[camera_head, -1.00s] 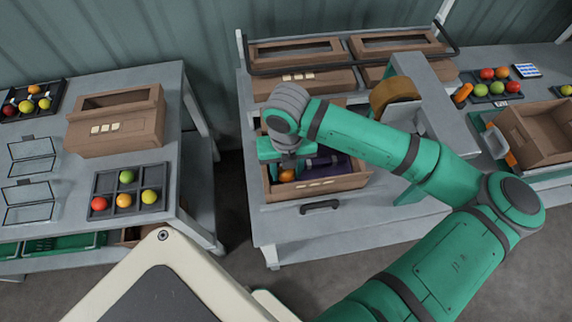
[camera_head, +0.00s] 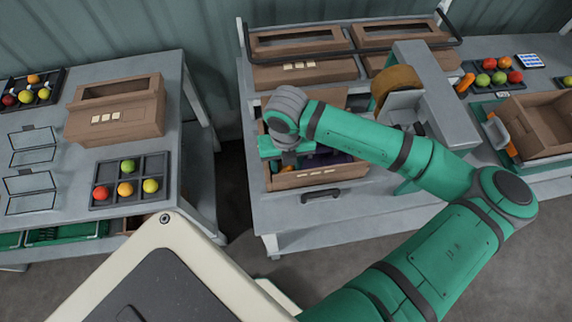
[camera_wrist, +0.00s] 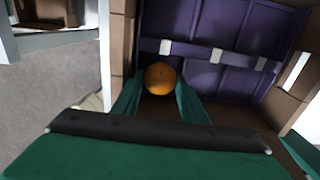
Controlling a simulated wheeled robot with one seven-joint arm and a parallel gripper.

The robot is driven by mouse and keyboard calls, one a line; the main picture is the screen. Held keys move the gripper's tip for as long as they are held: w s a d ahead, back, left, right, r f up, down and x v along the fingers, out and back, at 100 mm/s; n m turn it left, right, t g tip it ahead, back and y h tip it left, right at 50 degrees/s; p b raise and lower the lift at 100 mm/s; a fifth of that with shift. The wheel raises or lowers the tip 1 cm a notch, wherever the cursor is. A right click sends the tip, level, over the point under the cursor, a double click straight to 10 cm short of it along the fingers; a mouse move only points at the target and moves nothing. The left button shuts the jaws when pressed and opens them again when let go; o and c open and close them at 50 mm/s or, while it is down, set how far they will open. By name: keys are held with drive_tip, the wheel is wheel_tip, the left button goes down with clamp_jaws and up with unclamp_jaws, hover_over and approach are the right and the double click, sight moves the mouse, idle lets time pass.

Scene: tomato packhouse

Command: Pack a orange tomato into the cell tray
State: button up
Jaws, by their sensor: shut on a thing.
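An orange tomato (camera_wrist: 160,77) sits between the two green fingers of my gripper (camera_wrist: 158,84) in the wrist view. The gripper is shut on it, inside or just above an open brown cardboard box (camera_head: 318,180) with a purple divided insert (camera_wrist: 198,75). In the head view my arm hides most of the fingers and the tomato. The black cell tray (camera_head: 93,204) lies on the left table. Its near row holds a red, an orange and a yellow tomato; a green one is in the middle of the far row. The two far corner cells are empty.
A windowed cardboard box (camera_head: 115,112) and clear clamshells (camera_head: 30,190) surround the cell tray. A floor gap separates the left table (camera_head: 170,225) from the middle bench (camera_head: 400,210). A grey machine frame (camera_head: 425,85) with a brown roll stands right of the open box.

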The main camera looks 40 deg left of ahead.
drive_tip(key=shift+w, duration=0.1)
drive_tip(key=o, duration=0.8)
drive_tip(key=shift+c, duration=1.3)
drive_tip(key=shift+r, duration=3)
